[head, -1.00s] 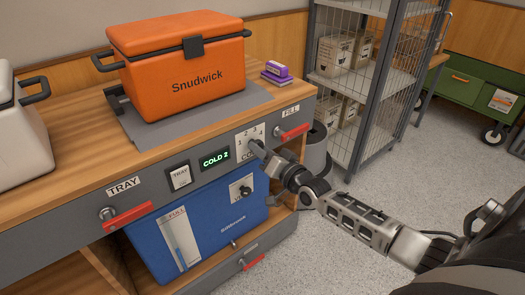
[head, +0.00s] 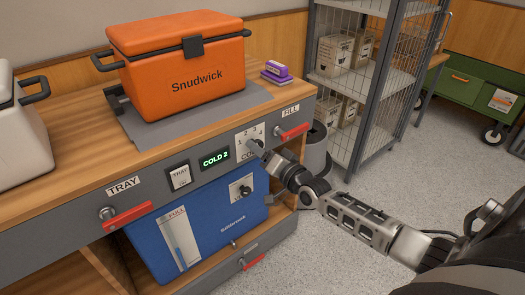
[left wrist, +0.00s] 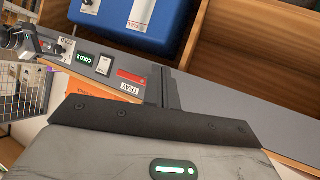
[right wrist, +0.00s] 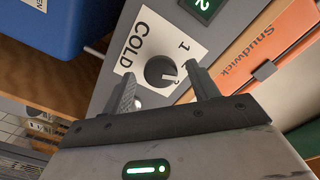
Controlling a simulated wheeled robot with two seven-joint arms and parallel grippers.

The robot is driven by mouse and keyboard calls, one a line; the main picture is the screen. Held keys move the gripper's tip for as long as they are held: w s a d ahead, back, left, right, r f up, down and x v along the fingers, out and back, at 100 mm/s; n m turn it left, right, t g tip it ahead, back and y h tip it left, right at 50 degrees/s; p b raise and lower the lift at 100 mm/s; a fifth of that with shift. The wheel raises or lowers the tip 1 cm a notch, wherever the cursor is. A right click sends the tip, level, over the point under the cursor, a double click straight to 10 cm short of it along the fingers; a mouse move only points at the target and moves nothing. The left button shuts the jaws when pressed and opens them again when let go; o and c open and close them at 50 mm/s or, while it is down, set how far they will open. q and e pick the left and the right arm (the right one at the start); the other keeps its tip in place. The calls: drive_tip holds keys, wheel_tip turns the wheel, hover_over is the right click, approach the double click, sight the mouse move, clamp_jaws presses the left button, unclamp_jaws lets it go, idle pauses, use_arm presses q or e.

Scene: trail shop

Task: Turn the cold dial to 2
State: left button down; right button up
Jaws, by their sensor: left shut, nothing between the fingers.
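The cold dial (head: 255,146) is a dark round knob on a white numbered plate on the counter's front. In the right wrist view the dial (right wrist: 160,71) shows its pointer and the word COLD. The green display (head: 215,159) beside it reads COLD 2. My right gripper (head: 264,153) is just in front of the dial; in the right wrist view its fingers (right wrist: 165,88) are open, one on each side of the dial, with nothing held. Contact with the dial cannot be told. My left gripper (left wrist: 162,88) is shut and empty, seen only in its wrist view, with the counter front beyond.
An orange cooler (head: 182,70) stands on a grey mat on the counter. A blue cooler (head: 195,225) sits under it. Red handles stick out by TRAY (head: 128,215) and FILL (head: 291,132). A wire shelf cage (head: 372,80) stands at the right.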

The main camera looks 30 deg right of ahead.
use_arm(q)
drive_tip(key=r+p, duration=0.1)
drive_tip(key=p, duration=0.1)
drive_tip(key=shift+a+r+p, duration=0.2)
drive_tip(key=shift+r+p, duration=0.15)
use_arm(e)
drive_tip(key=s+d, duration=0.1)
drive_tip(key=s, duration=1.5)
use_arm(q)
drive_tip(key=shift+w+r, duration=0.15)
use_arm(e)
drive_tip(key=shift+w+d, duration=0.1)
